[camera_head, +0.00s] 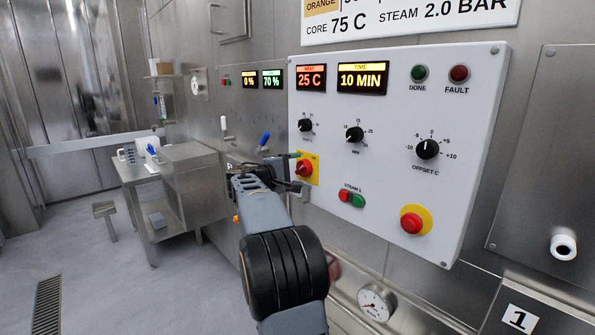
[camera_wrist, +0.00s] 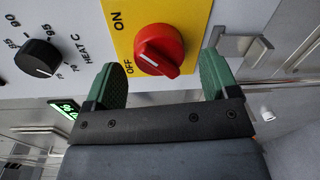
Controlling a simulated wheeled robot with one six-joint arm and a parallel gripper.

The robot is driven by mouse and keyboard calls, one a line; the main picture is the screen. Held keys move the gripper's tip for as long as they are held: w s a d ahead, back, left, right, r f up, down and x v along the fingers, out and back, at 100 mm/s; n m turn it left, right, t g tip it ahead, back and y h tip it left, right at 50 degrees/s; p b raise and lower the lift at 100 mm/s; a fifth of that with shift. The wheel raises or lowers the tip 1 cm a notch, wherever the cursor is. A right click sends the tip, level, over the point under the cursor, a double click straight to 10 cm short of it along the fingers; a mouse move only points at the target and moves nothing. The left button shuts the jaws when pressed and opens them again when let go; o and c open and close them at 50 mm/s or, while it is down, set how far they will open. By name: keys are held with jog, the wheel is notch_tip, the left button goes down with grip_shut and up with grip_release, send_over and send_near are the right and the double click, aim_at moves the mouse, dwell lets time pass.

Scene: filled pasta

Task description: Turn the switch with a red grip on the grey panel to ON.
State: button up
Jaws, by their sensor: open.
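The switch with a red grip (camera_wrist: 160,50) sits on a yellow plate (camera_wrist: 188,12) marked ON and OFF on the light grey panel (camera_wrist: 70,80).
A black HEAT knob (camera_wrist: 38,57) is beside the yellow plate. The panel also has more black knobs (camera_head: 428,149), red and green STEAM buttons (camera_head: 351,198) and a red mushroom button (camera_head: 412,222).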

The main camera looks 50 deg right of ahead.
jog(key=a, duration=1.2)
jog(key=shift+w+a+r, duration=0.25)
jog(key=shift+w+r, duration=0.2)
